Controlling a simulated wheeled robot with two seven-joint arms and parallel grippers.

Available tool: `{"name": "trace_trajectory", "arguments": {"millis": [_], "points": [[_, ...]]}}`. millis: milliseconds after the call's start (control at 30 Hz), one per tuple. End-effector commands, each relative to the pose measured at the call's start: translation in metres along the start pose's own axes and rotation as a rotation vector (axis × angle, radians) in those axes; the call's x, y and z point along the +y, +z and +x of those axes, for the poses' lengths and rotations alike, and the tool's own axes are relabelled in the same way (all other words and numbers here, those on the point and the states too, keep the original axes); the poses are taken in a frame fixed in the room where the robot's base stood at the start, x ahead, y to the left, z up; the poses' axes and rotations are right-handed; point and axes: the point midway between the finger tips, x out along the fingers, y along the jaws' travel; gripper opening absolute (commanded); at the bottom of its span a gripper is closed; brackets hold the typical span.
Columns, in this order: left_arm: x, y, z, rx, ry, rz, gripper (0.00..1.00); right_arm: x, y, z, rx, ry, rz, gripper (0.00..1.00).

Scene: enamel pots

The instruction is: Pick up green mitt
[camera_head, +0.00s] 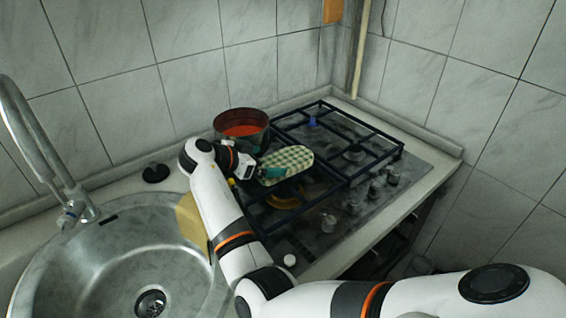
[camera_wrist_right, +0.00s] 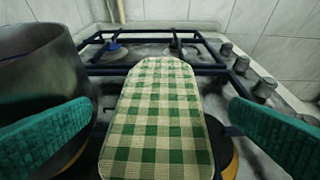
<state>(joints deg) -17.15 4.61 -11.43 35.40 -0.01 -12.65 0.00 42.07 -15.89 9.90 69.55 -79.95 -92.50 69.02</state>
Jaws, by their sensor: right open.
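The green mitt (camera_head: 290,160) is a green and cream checked oval lying on the stove grate. In the right wrist view the mitt (camera_wrist_right: 158,115) fills the middle, its rounded end pointing away. My right gripper (camera_head: 268,172) is at the mitt's near left end in the head view. Its teal fingers are open wide, one on each side of the mitt in the wrist view (camera_wrist_right: 160,125), with gaps between them and the mitt. I cannot tell how high the fingers are above the grate. My left gripper is not in view.
A pot (camera_head: 242,128) with a reddish inside stands left of the mitt, close to my left-side finger in the wrist view (camera_wrist_right: 40,75). The dark grate (camera_head: 375,155) surrounds the mitt. Stove knobs (camera_head: 377,188) line the front right. A round sink (camera_head: 115,265) is at the left.

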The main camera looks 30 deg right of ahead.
Motion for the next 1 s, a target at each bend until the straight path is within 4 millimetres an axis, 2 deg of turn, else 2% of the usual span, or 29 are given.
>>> {"name": "trace_trajectory", "arguments": {"millis": [100,300,400,700,900,1000], "points": [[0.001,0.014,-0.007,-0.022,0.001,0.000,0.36,-0.001,0.002,0.019,-0.002,-0.005,-0.003,1.00],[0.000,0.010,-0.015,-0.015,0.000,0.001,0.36,-0.001,0.002,0.055,-0.001,-0.004,-0.004,1.00],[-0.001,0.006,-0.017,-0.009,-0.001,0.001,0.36,-0.001,0.001,0.066,0.000,-0.002,-0.002,1.00],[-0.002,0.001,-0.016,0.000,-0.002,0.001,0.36,-0.001,0.000,0.070,0.001,-0.001,-0.001,1.00],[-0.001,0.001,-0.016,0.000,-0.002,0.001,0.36,-0.001,0.000,0.070,0.001,-0.001,-0.001,0.67],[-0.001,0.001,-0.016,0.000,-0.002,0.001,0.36,0.000,0.000,0.070,0.000,0.000,-0.001,0.65]]}}
